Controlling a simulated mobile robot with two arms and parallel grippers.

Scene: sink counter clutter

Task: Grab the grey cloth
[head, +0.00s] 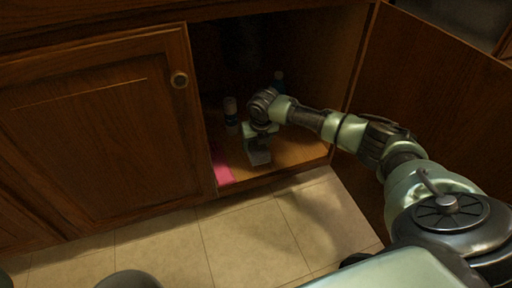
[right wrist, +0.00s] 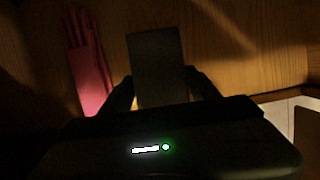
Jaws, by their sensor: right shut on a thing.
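The grey cloth (head: 258,154) shows in the head view as a small, flat, rectangular piece just below my right gripper (head: 261,132), inside the open cabinet. In the right wrist view the cloth (right wrist: 157,62) is a dark rectangle between the two fingers of my right gripper (right wrist: 160,88). The fingers are shut on it, one on each side. The cabinet floor lies behind it; I cannot tell whether the cloth touches that floor. My left gripper is not in view.
A pink glove (right wrist: 88,62) lies left of the cloth; it also shows at the cabinet's front edge (head: 222,170). The open door (head: 425,95) is on the right, a closed door (head: 100,125) left.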

